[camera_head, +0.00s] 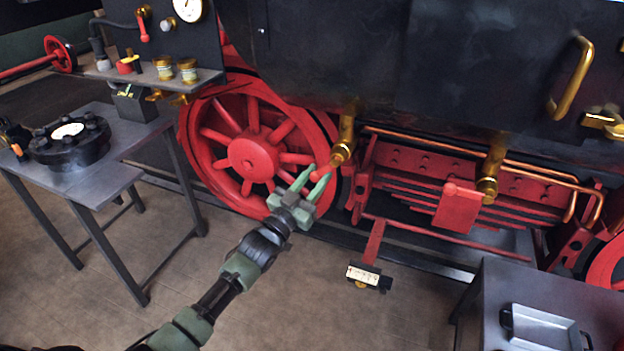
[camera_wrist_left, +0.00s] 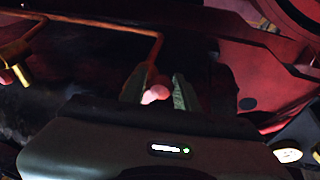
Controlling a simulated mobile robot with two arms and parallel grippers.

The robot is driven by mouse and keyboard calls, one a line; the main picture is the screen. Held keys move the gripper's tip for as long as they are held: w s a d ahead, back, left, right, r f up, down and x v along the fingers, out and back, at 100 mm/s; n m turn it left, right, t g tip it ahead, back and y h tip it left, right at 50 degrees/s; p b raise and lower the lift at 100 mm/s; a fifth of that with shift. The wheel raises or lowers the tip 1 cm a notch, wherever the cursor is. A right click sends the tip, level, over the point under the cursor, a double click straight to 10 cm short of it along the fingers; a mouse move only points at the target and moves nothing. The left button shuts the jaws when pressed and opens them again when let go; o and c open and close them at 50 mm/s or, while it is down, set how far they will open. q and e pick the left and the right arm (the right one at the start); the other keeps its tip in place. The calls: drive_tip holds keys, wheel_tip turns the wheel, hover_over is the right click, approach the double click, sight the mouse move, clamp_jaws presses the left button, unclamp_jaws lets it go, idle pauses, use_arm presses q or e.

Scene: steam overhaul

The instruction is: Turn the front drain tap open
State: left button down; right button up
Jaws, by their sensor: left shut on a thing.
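A brass drain tap (camera_head: 345,138) hangs under the dark cylinder, beside the red spoked wheel. Its red handle (camera_head: 323,173) points left and slightly down from the tap. My left gripper (camera_head: 312,178) is shut on the end of this handle. In the left wrist view the handle's rounded end (camera_wrist_left: 155,95) looks pale pink between the two green fingers. A second brass tap (camera_head: 489,180) hangs farther right and also shows at the left of the wrist view (camera_wrist_left: 14,54). The pictures do not settle which tap is the front one. My right gripper is not in view.
The red wheel (camera_head: 253,157) stands close behind my left gripper. Copper pipes (camera_head: 440,147) and red springs lie right of the tap. A small labelled plate (camera_head: 363,275) sits low in front. A workbench (camera_head: 90,185) is at left, a grey cabinet (camera_head: 500,290) at lower right.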

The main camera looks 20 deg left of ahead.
use_arm(q)
drive_tip(key=n, duration=0.1)
drive_tip(key=d+n+b, duration=0.1)
drive_tip(key=shift+f+n+t+y, duration=0.15)
drive_tip(key=shift+n+t+y, duration=0.15)
drive_tip(key=shift+t+y, duration=0.1)
drive_tip(key=shift+d+f+n+t+y+b, duration=0.15)
drive_tip(key=shift+d+n+y, duration=0.45)
drive_tip(key=shift+n, duration=0.75)
drive_tip(key=shift+d+f+n+t+y+b, duration=0.1)
drive_tip(key=shift+d+n+y+b, duration=0.3)
drive_tip(key=shift+n, duration=0.9)
drive_tip(key=shift+d+f+n+t+y+b, duration=0.15)
drive_tip(key=shift+d+n+y, duration=0.6)
drive_tip(key=shift+n, duration=0.6)
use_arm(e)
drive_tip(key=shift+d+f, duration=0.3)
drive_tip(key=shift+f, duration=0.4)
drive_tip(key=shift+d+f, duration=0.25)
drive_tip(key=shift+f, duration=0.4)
use_arm(q)
drive_tip(key=shift+r, duration=0.1)
drive_tip(key=c, duration=1.1)
unclamp_jaws()
drive_tip(key=shift+c, duration=0.2)
drive_tip(key=shift+f, duration=0.2)
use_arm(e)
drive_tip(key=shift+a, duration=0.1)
